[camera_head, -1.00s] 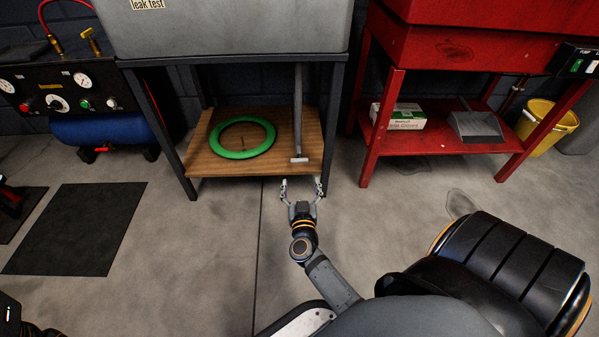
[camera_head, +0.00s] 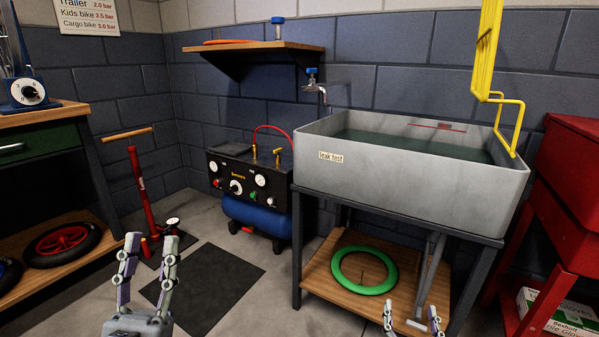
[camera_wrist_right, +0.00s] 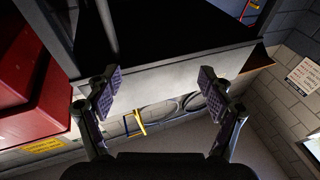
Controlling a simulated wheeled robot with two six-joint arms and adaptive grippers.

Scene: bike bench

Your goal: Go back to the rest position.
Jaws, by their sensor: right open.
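My left gripper (camera_head: 146,275) shows at the lower left of the head view, fingers pointing up and apart, with nothing between them. My right gripper (camera_head: 412,318) shows at the bottom edge, in front of the wooden shelf under the sink; only its fingertips are in view. In the right wrist view my right gripper (camera_wrist_right: 158,90) has its two fingers spread wide with nothing between them. The underside and front of the grey sink stand lie beyond it.
A grey leak-test sink (camera_head: 420,180) full of water stands on a dark frame, with a green ring (camera_head: 364,287) on its lower shelf. A compressor (camera_head: 250,200), a red pump (camera_head: 142,195) and a workbench (camera_head: 45,110) stand left. A red cabinet (camera_head: 570,180) stands right.

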